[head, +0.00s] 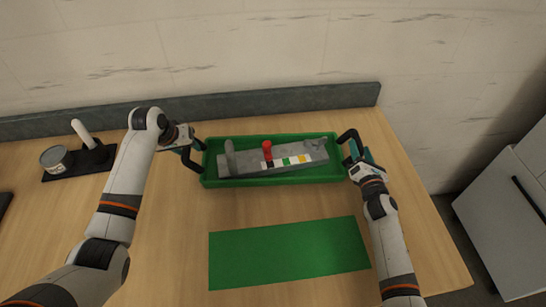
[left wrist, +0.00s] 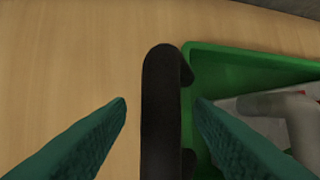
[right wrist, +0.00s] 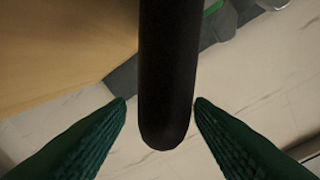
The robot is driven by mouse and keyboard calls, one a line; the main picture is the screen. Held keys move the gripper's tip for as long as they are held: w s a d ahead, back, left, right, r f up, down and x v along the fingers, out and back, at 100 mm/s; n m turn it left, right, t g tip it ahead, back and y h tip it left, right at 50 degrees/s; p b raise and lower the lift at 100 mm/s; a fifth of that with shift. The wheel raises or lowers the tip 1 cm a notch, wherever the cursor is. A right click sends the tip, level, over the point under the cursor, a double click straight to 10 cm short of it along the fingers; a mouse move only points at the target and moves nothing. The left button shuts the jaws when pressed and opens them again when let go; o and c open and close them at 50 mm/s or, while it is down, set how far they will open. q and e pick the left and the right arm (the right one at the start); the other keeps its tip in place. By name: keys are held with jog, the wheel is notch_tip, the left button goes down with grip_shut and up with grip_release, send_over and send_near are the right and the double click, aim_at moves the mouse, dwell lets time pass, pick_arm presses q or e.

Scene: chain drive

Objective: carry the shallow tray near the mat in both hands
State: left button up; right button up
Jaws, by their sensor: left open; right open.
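The shallow green tray (head: 215,181) sits on the wooden table behind the green mat (head: 285,255), with a black handle at each end. It holds a grey block (head: 240,164) with a red part (head: 267,151) and several coloured squares. My left gripper (head: 197,157) is open at the left handle; in the left wrist view that handle (left wrist: 160,110) stands between the two fingers, with gaps. My right gripper (head: 354,160) is open at the right handle (head: 347,137); in the right wrist view the handle (right wrist: 167,80) lies between the open fingers.
A black stand (head: 90,158) with a white upright part and a grey can (head: 55,159) are at the back left. A grey ledge (head: 290,100) runs along the wall. A white cabinet (head: 500,215) stands right of the table. The table beside the mat is clear.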

pick_arm(q)
jog(key=shift+x, duration=1.35)
pick_arm(e)
jog(key=shift+w+a, duration=0.1)
jog(key=shift+w, duration=1.25)
pick_arm(q)
grip_shut()
pick_arm(e)
grip_shut()
pick_arm(q)
jog(key=shift+w+r, duration=0.15)
jog(key=shift+r, duration=0.1)
pick_arm(e)
jog(key=shift+w+r, duration=0.1)
jog(key=shift+r, duration=0.25)
